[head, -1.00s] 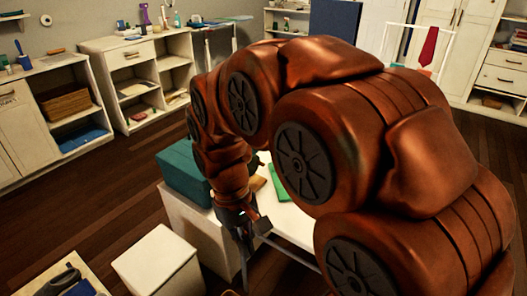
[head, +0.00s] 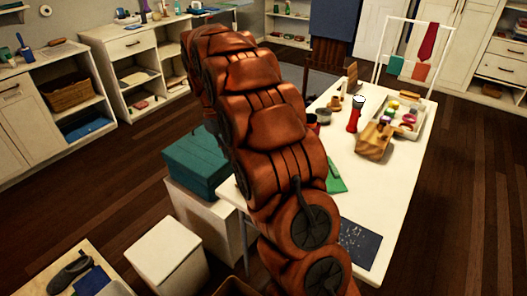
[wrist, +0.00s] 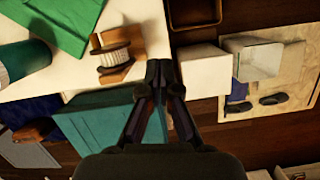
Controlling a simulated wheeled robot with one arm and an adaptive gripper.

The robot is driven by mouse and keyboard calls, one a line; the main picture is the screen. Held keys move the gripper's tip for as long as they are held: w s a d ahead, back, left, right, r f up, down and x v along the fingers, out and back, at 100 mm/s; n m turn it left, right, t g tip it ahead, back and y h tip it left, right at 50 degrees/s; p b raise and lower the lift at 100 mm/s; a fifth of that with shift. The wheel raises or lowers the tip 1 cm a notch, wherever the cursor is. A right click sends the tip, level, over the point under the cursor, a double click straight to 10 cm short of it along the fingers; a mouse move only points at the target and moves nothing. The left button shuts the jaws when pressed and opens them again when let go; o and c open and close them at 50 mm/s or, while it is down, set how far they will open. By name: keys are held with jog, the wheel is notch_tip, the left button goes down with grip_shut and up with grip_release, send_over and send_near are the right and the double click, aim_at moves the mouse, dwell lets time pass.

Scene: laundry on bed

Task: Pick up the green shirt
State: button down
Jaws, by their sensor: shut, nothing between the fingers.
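A flat green piece (head: 335,178), which may be the green shirt, lies on the white table (head: 392,190), partly hidden behind my arm in the head view. In the wrist view a flat bright green piece (wrist: 70,18) lies on the white surface at the upper left, cut off by the frame edge; I cannot tell whether it is a shirt. My gripper (wrist: 158,72) is shut and empty in the wrist view, with the green piece off to its upper left and apart from it. In the head view my arm hides the gripper.
A teal box (head: 197,162) stands on a white cabinet left of the table. A white block (head: 160,258) is nearer. A red flashlight (head: 354,115), wooden block (head: 375,142) and tray (head: 412,128) occupy the table's far part. A thread spool (wrist: 115,57) is near my fingertips in the picture.

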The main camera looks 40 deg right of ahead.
jog(key=w+d+f+p, duration=0.1)
jog(key=w+d+p, duration=0.65)
jog(key=w, duration=0.35)
jog(key=shift+n, duration=0.8)
jog(key=d+f+b, duration=0.2)
jog(key=d+f, duration=0.1)
jog(key=f, duration=0.1)
jog(key=w+d+f+b, duration=0.1)
jog(key=d+f, duration=0.2)
jog(key=f, duration=0.1)
jog(key=w+d+f+b, duration=0.1)
jog(key=d+f+b, duration=0.1)
jog(key=d+f, duration=0.1)
jog(key=shift+d+f+b, duration=0.3)
jog(key=shift+f, duration=0.2)
jog(key=shift+b+x, duration=0.85)
jog(key=shift+x, duration=1.4)
jog(key=shift+s+d+r+p, duration=0.1)
jog(key=shift+s+d+p, duration=0.15)
jog(key=shift+s, duration=0.3)
jog(key=shift+s+d+r+p, duration=0.15)
jog(key=shift+s+p, duration=0.1)
jog(key=shift+s, duration=0.3)
jog(key=shift+s+d+f, duration=0.2)
jog(key=shift+s, duration=0.45)
jog(key=shift+s, duration=0.1)
